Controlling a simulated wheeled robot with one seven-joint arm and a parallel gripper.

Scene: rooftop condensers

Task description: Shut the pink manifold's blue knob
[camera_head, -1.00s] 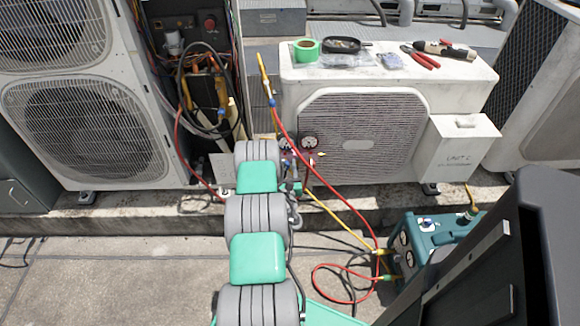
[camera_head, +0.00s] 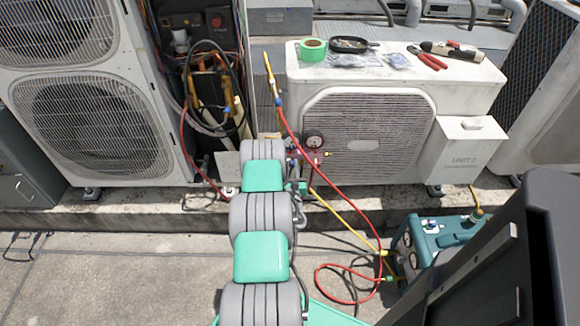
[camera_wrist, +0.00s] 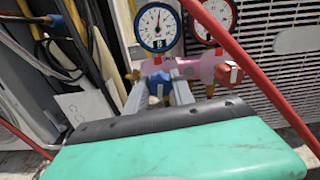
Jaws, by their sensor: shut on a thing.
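The pink manifold (camera_wrist: 206,67) stands in front of the white condenser's grille, with a blue-rimmed gauge (camera_wrist: 158,25) and a red-rimmed gauge (camera_wrist: 211,15) above it. Its blue knob (camera_wrist: 159,84) is at the left part of the body, facing me. My gripper (camera_wrist: 160,88) is shut on the blue knob, one grey finger on each side. The fingers cover part of the knob, so its turn is hard to read. A red knob (camera_wrist: 230,73) is at the manifold's right end. In the head view my arm hides the gripper and most of the manifold (camera_head: 318,153).
A red hose (camera_wrist: 250,72) crosses close on the right of the manifold. A yellow hose (camera_head: 345,222) runs down to the teal machine (camera_head: 441,234). The white condenser (camera_head: 365,135) stands behind. Cables (camera_wrist: 63,45) hang at the left.

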